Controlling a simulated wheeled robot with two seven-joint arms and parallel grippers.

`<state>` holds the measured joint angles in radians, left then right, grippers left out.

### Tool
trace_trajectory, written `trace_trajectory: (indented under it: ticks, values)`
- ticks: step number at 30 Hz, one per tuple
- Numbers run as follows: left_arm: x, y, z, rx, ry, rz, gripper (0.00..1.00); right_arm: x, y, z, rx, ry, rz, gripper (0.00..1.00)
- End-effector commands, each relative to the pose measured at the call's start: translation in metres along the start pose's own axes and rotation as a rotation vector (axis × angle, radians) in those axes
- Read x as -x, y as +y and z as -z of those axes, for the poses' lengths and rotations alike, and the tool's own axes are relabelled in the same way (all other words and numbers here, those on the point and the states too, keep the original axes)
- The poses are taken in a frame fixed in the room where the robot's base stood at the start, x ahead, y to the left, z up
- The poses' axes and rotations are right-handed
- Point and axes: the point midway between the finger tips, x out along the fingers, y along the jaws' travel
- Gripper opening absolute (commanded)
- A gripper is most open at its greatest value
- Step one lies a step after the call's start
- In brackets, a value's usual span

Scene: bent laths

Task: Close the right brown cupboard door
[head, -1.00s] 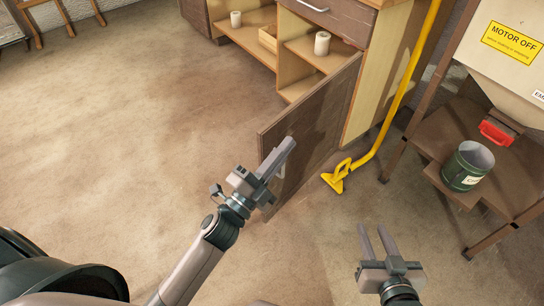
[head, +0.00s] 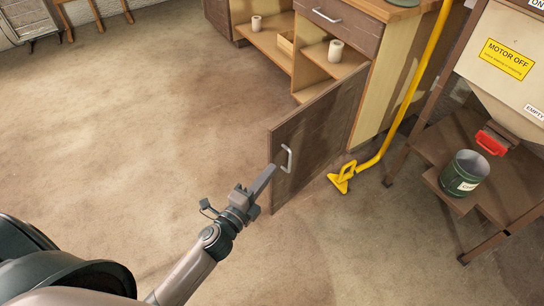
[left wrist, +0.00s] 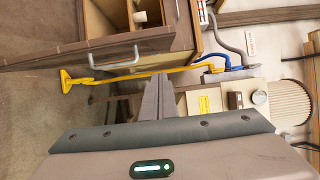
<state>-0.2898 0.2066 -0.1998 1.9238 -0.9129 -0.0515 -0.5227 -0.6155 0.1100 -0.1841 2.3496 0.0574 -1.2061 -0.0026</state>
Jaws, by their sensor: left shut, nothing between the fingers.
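The right brown cupboard door (head: 318,135) stands wide open, swung out from the cupboard toward me. Its pale bar handle (head: 286,158) is on the face turned to me, near the free edge. The door (left wrist: 70,48) and its handle (left wrist: 113,60) also show at the upper left of the left wrist view. My left gripper (head: 270,171) is shut and empty; its tips overlap the door's free edge in the head view, left of and below the handle. I cannot tell whether they touch. The closed fingers (left wrist: 158,98) show in the left wrist view, apart from the handle. My right gripper is out of view.
The open cupboard (head: 372,90) holds pale cups (head: 335,50) and a small wooden box. A yellow pole with a foot (head: 343,178) leans beside it. A brown stand with a green bucket (head: 464,173) is at the right. The floor left of the door is clear.

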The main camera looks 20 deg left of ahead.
Motion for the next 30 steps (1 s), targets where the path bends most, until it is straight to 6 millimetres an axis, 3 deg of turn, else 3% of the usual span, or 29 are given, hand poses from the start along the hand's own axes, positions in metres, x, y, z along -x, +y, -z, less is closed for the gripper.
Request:
trace_trajectory:
  ticks: [8,22,30]
  values:
    - [-0.024,-0.002,-0.001,-0.001,0.0,0.003,0.0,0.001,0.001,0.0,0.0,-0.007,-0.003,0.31]
    - [-0.102,-0.002,0.0,-0.001,0.0,0.003,0.0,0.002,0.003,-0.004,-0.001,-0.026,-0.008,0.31]
    - [-0.106,-0.001,-0.033,-0.001,0.001,0.0,0.0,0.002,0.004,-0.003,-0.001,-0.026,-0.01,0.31]
